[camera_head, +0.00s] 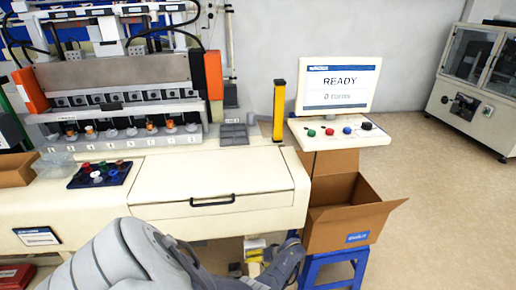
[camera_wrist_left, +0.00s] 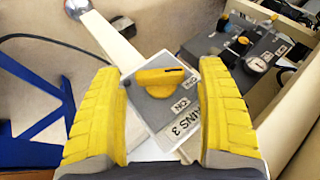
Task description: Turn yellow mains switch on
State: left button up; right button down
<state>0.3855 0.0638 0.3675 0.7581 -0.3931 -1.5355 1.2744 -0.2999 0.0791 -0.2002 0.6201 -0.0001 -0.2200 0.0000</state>
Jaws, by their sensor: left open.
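The yellow mains switch (camera_wrist_left: 155,92) is a rotary knob on a grey plate, between my left fingers in the left wrist view. Its bar lies nearly level across the picture, with a dark mark towards its right end. Small white labels and a partly covered "MAINS" label are beside it. My left gripper (camera_wrist_left: 158,72) is open, with one ribbed yellow finger on each side of the knob; I see gaps and no clear contact. In the head view my left arm reaches to the machine's lower front, where the switch cannot be made out. My right gripper is out of view.
A grey panel with a gauge (camera_wrist_left: 257,64) and fittings is close to the right finger in the wrist view. In the head view a cardboard box (camera_head: 345,235) on a blue stand is right of my arm, below the screen (camera_head: 338,85), which reads READY.

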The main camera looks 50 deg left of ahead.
pick_arm(q)
jog(key=shift+d, duration=0.1)
jog(key=v, duration=1.2)
